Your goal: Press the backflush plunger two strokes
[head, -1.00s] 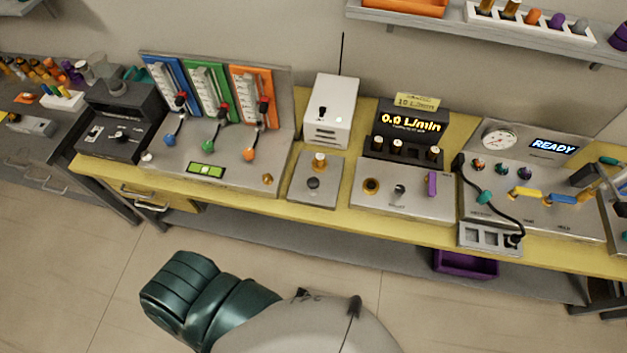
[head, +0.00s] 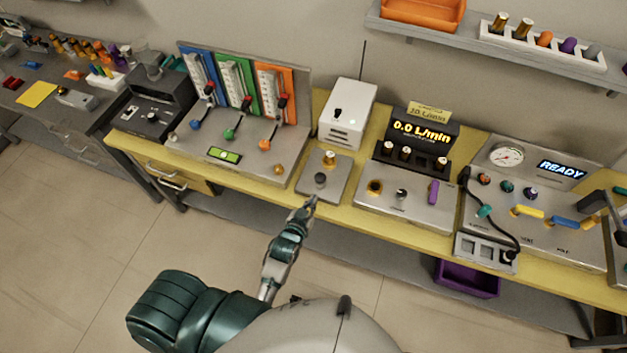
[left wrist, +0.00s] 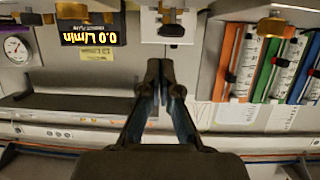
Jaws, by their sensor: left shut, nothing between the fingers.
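A small grey plate (head: 336,191) on the yellow bench carries a dark round knob (head: 320,180) and a brass-topped post (head: 329,158). No label is legible, so I cannot tell for sure which is the backflush plunger. My left gripper (head: 311,203) points at the plate's front edge, just short of the dark knob in the picture; contact cannot be told. In the left wrist view, the left gripper (left wrist: 160,66) has its fingertips together, with nothing between them. A brass and dark fitting (left wrist: 172,29) shows beyond the tips there. My right gripper is out of view.
A white box (head: 347,115) with an antenna stands behind the plate. The flowmeter panel (head: 245,90) is to the left. A 0.0 L/min display (head: 421,132) and a READY console (head: 520,195) are to the right. A purple bin (head: 467,278) sits below the bench.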

